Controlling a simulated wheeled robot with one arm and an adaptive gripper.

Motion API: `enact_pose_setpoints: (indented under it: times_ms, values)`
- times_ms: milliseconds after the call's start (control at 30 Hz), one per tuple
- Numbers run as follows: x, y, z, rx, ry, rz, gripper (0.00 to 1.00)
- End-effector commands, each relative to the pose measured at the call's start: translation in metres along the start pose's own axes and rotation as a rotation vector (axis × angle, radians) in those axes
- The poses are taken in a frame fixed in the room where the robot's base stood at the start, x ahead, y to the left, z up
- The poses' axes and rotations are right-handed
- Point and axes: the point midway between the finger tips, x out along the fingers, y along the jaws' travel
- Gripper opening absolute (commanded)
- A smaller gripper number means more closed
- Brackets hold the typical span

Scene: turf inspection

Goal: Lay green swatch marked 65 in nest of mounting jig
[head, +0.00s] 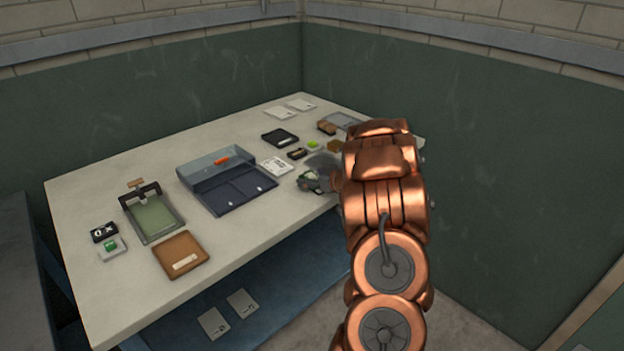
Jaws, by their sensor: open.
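My copper arm reaches over the right part of the bench, and my gripper (312,181) is low over the bench near its front edge. Its jaws are open, small and partly hidden by the arm. A pale and green patch shows at the jaws; I cannot tell whether it is a swatch. A small green piece (313,144) lies behind the gripper, and a green square on a pale block (111,246) is at the front left. No marking 65 is legible. A framed stand with a green bed and dark upright (153,214) at the left may be the mounting jig.
A dark blue case with a clear lid (239,188) stands mid-bench. A brown board (181,255) lies in front. A white labelled card (277,166) and a black tray (280,137) lie near the gripper. The bench's left end (84,196) is clear.

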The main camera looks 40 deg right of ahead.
Motion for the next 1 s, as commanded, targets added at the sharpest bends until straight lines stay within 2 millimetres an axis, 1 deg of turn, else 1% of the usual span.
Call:
enact_pose_setpoints:
  times_ms: [100, 167, 400, 600, 800, 933, 1000]
  values:
    - [0.002, 0.001, 0.004, -0.003, 0.001, 0.001, 0.81]
    - [-0.009, 0.001, 0.001, -0.002, 0.001, 0.004, 0.81]
    - [-0.046, 0.002, 0.004, -0.002, 0.000, 0.005, 0.81]
    - [-0.069, 0.001, 0.005, 0.000, 0.000, 0.002, 0.81]
    - [-0.078, 0.000, 0.006, 0.001, -0.001, 0.001, 0.81]
    - [-0.078, 0.000, 0.005, -0.001, -0.002, 0.002, 0.81]
    - [-0.076, 0.000, 0.001, -0.012, -0.008, 0.016, 0.81]
